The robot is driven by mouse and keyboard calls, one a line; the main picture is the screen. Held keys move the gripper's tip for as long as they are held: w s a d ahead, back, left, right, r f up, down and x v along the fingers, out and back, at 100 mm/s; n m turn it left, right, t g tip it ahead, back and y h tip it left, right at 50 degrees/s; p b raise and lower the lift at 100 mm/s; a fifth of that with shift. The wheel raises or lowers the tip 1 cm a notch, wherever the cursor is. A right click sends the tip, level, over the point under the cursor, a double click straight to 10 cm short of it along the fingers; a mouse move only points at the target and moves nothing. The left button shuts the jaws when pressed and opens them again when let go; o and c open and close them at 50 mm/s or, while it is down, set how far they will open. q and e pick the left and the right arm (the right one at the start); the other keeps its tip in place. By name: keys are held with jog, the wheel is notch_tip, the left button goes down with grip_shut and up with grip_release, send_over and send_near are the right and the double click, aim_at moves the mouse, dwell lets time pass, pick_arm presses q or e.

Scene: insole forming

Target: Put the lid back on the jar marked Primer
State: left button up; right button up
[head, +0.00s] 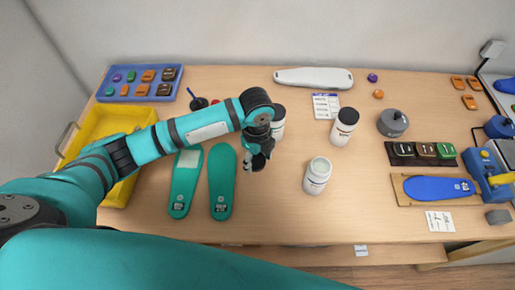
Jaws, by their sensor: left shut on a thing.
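An open white jar (317,176) stands upright near the front middle of the table, without a lid; its label is too small to read for certain. My left gripper (254,164) is to the left of this jar, pointing down, above the table. It is shut on a small black thing that looks like the lid (259,161), partly hidden by the fingers. Two other white jars have black lids on: one (344,127) behind and to the right of the open jar, one (279,124) partly hidden behind my left wrist. My right gripper is not in view.
Two teal insoles (221,190) lie left of the gripper, beside a yellow tray (88,131). The table between gripper and open jar is clear.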

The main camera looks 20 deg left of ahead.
pick_arm(q)
jog(key=s+d, duration=0.1)
jog(key=s, duration=0.2)
jog(key=s+b, duration=0.1)
jog(key=s, duration=0.2)
jog(key=s+d+r, duration=0.1)
jog(key=s, duration=0.2)
jog(key=shift+s+d+b, duration=0.3)
jog(key=shift+s+d, duration=0.05)
jog(key=shift+s, duration=0.25)
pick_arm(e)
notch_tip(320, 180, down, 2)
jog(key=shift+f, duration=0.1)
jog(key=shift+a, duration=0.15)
